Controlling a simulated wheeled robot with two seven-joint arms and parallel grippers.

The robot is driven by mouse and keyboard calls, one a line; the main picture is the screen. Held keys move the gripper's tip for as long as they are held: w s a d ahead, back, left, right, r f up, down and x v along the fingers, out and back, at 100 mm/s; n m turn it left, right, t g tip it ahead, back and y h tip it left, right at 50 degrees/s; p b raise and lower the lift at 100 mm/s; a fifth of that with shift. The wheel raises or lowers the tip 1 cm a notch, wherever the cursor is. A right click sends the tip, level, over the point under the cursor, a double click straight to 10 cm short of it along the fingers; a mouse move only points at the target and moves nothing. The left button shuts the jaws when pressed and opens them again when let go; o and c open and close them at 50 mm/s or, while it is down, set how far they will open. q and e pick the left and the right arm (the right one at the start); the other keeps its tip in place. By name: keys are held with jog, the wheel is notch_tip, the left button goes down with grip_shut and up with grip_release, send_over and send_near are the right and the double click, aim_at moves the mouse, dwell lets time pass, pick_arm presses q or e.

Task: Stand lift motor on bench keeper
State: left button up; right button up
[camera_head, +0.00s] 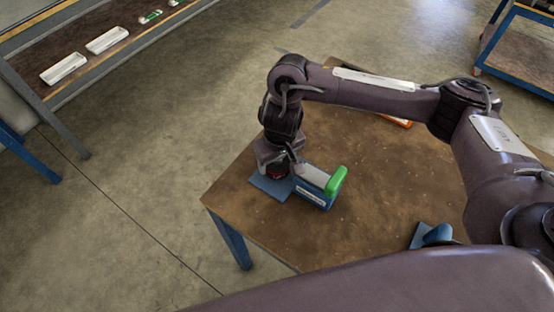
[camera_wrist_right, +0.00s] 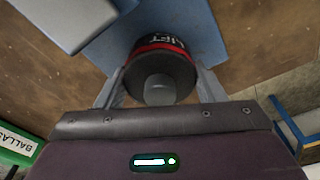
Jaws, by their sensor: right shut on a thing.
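The lift motor (camera_wrist_right: 163,70) is a dark cylinder with a red band, white lettering and a grey stub facing the wrist camera. My right gripper (camera_wrist_right: 160,88) is shut on it, one finger on each side. In the head view the motor (camera_head: 277,169) is mostly hidden by my right gripper (camera_head: 277,163). The bench keeper seems to be the flat blue plate (camera_head: 270,186) near the table's left corner; the plate (camera_wrist_right: 205,30) also shows beyond the motor in the wrist view. The motor is over it; I cannot tell whether they touch. My left gripper is not in view.
Another blue object (camera_head: 432,236) lies near the front right. White trays (camera_head: 64,68) sit on a far bench. A green label (camera_wrist_right: 18,146) shows in the wrist view.

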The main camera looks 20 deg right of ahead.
aim_at(280, 165)
jog(key=o, duration=1.4)
jog(key=shift+f, duration=0.1)
jog(key=r+p, duration=0.1)
jog(key=r, duration=0.2)
jog(key=r+p, duration=0.1)
jog(key=r, duration=0.3)
jog(key=s+r+p, duration=0.1)
jog(key=r+p, duration=0.1)
jog(key=r, duration=0.2)
jog(key=shift+s+d, duration=0.1)
jog(key=shift+d, duration=0.05)
jog(key=shift+s+r, duration=0.15)
jog(key=shift+r, duration=0.45)
